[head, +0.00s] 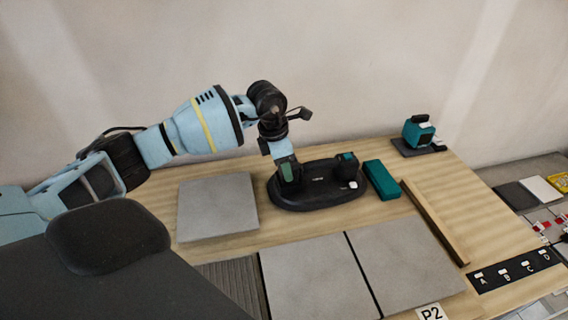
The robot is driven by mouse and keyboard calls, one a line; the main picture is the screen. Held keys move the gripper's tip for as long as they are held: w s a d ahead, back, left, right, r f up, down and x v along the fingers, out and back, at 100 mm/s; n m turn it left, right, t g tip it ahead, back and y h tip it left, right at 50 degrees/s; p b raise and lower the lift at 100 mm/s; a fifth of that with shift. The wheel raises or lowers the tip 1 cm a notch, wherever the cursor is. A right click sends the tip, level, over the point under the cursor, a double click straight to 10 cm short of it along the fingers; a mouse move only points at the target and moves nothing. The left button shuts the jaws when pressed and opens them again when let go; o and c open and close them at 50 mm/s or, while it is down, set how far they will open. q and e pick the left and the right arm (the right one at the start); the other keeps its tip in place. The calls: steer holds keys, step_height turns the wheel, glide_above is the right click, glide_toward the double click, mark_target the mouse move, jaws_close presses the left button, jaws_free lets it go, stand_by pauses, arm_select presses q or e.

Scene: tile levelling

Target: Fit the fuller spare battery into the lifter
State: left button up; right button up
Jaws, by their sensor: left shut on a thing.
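A black oval device (318,198), which looks like the lifter, lies on the wooden table, with a raised dark post with a teal top (346,163) at its right end. My left gripper (289,174) points down over the device's left end. It is shut on a small dark green block (287,170), which looks like a battery. The fingers hide part of the block, and I cannot tell whether it is seated in the device or just above it. No charge marking is readable. My right gripper is not in view.
A teal box (381,180) lies just right of the device. A teal unit (418,134) on a black pad stands at the back right. Grey tiles (218,207) lie left and in front. A wooden strip (435,222) and a lettered black strip (515,270) lie at right.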

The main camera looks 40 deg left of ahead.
arm_select(q)
steer(key=shift+f+b, duration=0.35)
steer(key=shift+f, duration=0.6)
stand_by(0.6)
steer(key=o, duration=1.1)
steer(key=shift+s+a+r, duration=0.15)
steer(key=shift+s+r, duration=0.05)
steer(key=shift+r, duration=1.05)
steer(key=shift+s+a+r, duration=0.15)
steer(key=shift+s+r, duration=0.1)
steer(key=shift+r, duration=1.05)
steer(key=shift+s+a+r, duration=0.15)
steer(key=shift+s+r, duration=0.05)
steer(key=shift+r, duration=1.05)
